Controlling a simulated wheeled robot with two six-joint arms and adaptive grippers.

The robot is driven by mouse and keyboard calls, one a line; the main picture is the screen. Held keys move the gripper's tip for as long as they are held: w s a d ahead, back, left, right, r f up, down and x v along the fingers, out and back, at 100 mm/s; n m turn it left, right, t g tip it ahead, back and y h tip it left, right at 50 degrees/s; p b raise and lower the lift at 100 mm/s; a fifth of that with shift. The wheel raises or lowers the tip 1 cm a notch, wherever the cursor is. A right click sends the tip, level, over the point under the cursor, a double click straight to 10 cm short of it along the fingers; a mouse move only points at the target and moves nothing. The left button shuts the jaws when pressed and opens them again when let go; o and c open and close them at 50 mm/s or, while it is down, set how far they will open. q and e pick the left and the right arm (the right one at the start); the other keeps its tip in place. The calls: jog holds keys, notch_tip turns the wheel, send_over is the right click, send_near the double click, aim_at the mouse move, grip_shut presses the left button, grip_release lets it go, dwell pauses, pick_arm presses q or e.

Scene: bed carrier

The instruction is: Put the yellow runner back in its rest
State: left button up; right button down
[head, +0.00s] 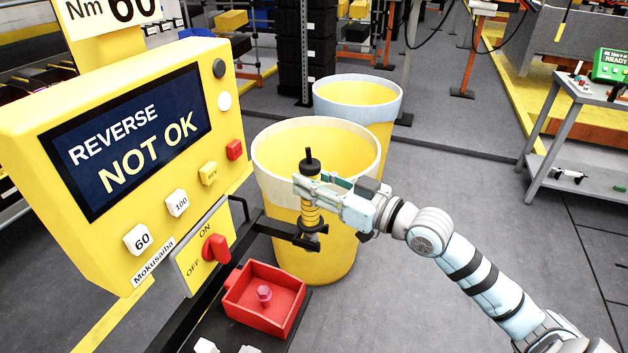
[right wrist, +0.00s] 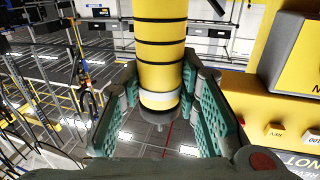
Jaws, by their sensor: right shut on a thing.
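The yellow runner (head: 311,214) is upright, with a black top and a yellow body. My right gripper (head: 309,188) is shut on its upper part. In the right wrist view the runner (right wrist: 161,50) shows as a yellow cylinder with black bands and a pale ring, between the teal finger pads. The rest (head: 290,232) is a black bracket reaching right from beside the yellow control panel. The runner's lower end is at the bracket's ring; I cannot tell whether it is seated. My left gripper is not in view.
The yellow panel (head: 130,150) reads "REVERSE NOT OK". A red tray (head: 247,317) with a pink piece sits below the bracket. Two yellow bins (head: 325,262) (head: 380,95) stand close behind the runner. A grey cart (head: 590,165) stands at right. Open floor lies between.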

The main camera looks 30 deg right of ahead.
jog(key=shift+f+b, duration=0.85)
jog(key=shift+f, duration=0.05)
jog(key=c, duration=1.1)
grip_release()
notch_tip(320, 180, up, 10)
